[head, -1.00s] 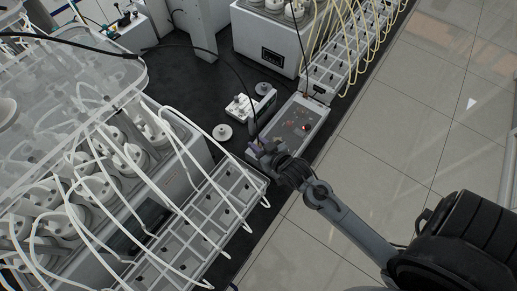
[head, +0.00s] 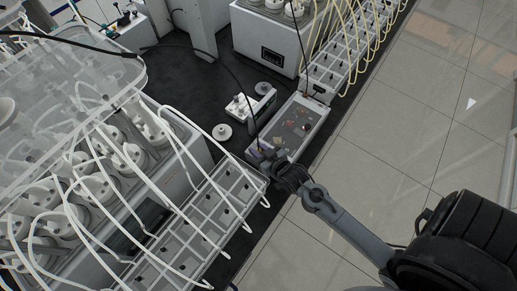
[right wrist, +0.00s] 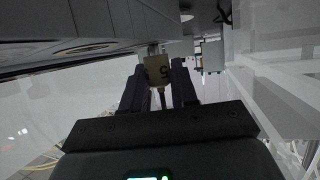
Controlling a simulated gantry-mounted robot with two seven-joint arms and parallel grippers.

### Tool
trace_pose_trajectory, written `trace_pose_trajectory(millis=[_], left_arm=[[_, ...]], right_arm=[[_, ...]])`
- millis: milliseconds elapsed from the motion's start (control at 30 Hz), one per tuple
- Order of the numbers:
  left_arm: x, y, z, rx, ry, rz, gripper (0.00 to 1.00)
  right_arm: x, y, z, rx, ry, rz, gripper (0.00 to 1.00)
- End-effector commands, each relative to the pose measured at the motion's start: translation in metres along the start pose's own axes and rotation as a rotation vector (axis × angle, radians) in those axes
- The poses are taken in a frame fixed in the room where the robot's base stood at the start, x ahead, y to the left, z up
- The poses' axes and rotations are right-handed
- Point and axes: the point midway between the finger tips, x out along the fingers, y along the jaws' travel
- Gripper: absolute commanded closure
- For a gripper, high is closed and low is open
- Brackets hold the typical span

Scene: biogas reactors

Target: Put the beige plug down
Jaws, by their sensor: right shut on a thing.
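The beige plug (right wrist: 157,70) with a dark mark on it is between the two fingers of my right gripper (right wrist: 158,92) in the right wrist view. The gripper is shut on it. In the head view my right gripper (head: 262,158) is at the near left end of a light grey control box (head: 313,119) with a red button. At this size I cannot make out the plug there or tell whether it touches the box. My left gripper is not in view.
A white rack (head: 205,225) of square compartments is just left of my gripper. A round white lid (head: 222,132) and a small white device (head: 240,107) are on the black bench (head: 190,80). Pale hoses hang over the left reactor block. Tiled floor is clear at right.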

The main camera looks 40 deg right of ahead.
Motion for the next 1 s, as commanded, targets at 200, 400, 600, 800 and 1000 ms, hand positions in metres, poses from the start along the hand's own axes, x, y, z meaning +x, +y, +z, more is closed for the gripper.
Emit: trace_pose_trajectory(millis=[200,400,600,800,1000], left_arm=[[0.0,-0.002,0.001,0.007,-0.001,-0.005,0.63],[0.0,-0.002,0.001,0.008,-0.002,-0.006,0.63],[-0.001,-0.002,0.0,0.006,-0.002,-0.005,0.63],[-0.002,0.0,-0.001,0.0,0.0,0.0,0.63],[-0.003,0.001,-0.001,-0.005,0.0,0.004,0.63]], right_arm=[[0.0,-0.001,0.002,-0.001,-0.005,-0.003,0.61],[-0.001,-0.002,0.001,-0.001,-0.005,-0.004,0.61],[-0.011,-0.001,-0.006,-0.001,-0.007,-0.003,0.61],[-0.047,-0.001,-0.006,-0.001,-0.007,-0.002,0.61],[-0.084,-0.001,-0.007,-0.001,-0.006,-0.002,0.61]])
